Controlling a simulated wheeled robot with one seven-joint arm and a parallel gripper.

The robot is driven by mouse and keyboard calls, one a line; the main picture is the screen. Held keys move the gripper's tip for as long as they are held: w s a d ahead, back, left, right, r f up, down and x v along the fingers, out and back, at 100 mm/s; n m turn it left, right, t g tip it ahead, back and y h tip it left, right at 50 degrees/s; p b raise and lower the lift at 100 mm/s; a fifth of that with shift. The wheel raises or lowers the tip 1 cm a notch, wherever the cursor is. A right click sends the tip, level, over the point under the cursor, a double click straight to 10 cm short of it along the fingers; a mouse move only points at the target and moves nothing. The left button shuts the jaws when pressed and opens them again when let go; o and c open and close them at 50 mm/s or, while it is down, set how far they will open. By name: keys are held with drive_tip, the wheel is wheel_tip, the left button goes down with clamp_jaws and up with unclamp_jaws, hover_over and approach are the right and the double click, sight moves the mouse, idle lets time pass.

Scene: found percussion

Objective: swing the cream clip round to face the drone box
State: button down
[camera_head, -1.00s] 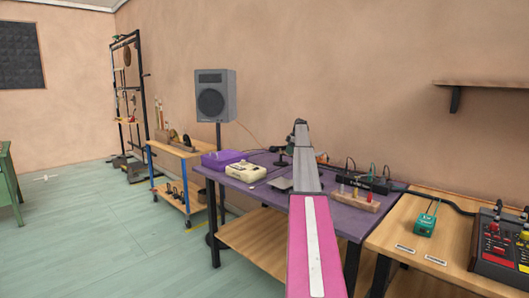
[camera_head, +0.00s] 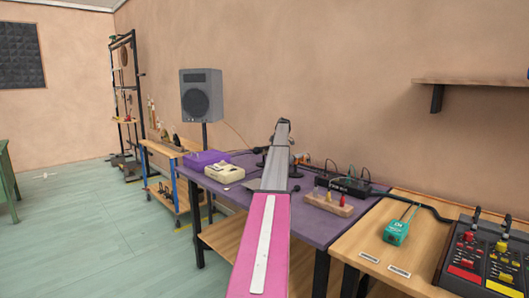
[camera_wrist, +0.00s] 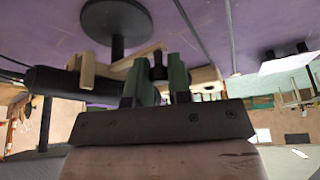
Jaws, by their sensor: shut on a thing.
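In the wrist view, my gripper (camera_wrist: 155,82) has its green-grey fingers closed around a small dark part of the cream clip. The cream clip (camera_wrist: 88,72) shows as pale pieces on either side of the fingers, with its middle partly hidden. A black cylinder (camera_wrist: 50,80) lies at its left. A round black base (camera_wrist: 117,18) stands on the purple table close by. In the head view my arm hides the gripper and clip. I cannot tell for certain which box is the drone box; a cream box with knobs (camera_head: 224,172) sits on the table, left of my arm.
A purple case (camera_head: 205,158) sits behind the cream box on the purple table (camera_head: 310,222). A wooden block with colored pegs (camera_head: 329,201) and a black unit (camera_head: 343,186) lie right of my arm. A green box (camera_head: 396,232) and a mixer (camera_head: 485,255) stand on the right table.

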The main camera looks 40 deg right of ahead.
idle(0.4)
drive_tip(key=c, duration=1.1)
unclamp_jaws()
drive_tip(key=shift+o, duration=0.2)
drive_tip(key=shift+d+r, duration=0.1)
drive_tip(key=v, duration=1)
drive_tip(key=shift+d+r, duration=0.15)
drive_tip(key=shift+r, duration=0.1)
drive_tip(key=shift+s, duration=0.1)
